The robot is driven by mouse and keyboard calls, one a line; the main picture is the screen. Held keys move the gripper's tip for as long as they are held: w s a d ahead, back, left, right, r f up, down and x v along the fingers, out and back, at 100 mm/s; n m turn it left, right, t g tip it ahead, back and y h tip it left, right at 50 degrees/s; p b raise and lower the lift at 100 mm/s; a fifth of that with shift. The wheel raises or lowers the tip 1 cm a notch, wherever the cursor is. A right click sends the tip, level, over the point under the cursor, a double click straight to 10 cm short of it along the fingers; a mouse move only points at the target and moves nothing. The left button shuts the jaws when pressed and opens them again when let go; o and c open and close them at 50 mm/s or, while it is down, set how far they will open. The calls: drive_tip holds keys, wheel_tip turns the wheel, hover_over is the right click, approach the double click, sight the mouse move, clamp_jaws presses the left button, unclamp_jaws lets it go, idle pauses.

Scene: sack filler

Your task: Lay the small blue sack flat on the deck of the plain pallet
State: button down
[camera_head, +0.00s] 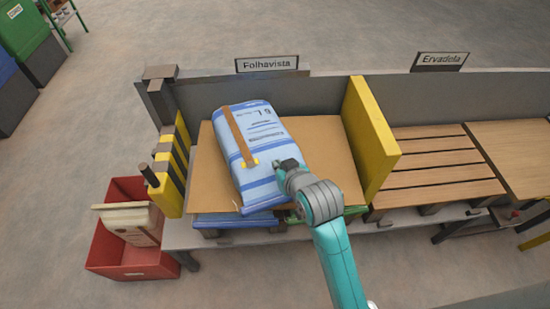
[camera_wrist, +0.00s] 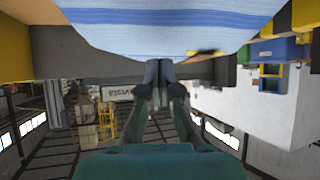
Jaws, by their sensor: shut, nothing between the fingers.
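In the wrist view the sack (camera_wrist: 175,30) fills the top, with blue and white stripes. My gripper (camera_head: 285,168) is at the sack's right side, close to it; I cannot tell whether it touches. In the wrist view my gripper's fingers (camera_wrist: 158,68) are together with nothing between them. A slatted wooden pallet deck (camera_head: 435,165) lies bare in the bay under the Ervadela sign.
A yellow divider (camera_head: 368,137) stands upright between the two bays. A red bin (camera_head: 112,250) with a pale sack (camera_head: 132,222) stands on the floor at left. More blue material (camera_head: 235,220) shows below the board. A wooden table (camera_head: 515,150) is at far right.

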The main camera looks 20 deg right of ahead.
sight(262, 142)
drive_tip(key=w, duration=1)
drive_tip(key=shift+w, duration=0.1)
drive_tip(key=shift+w+f, duration=0.1)
drive_tip(key=shift+f, duration=0.8)
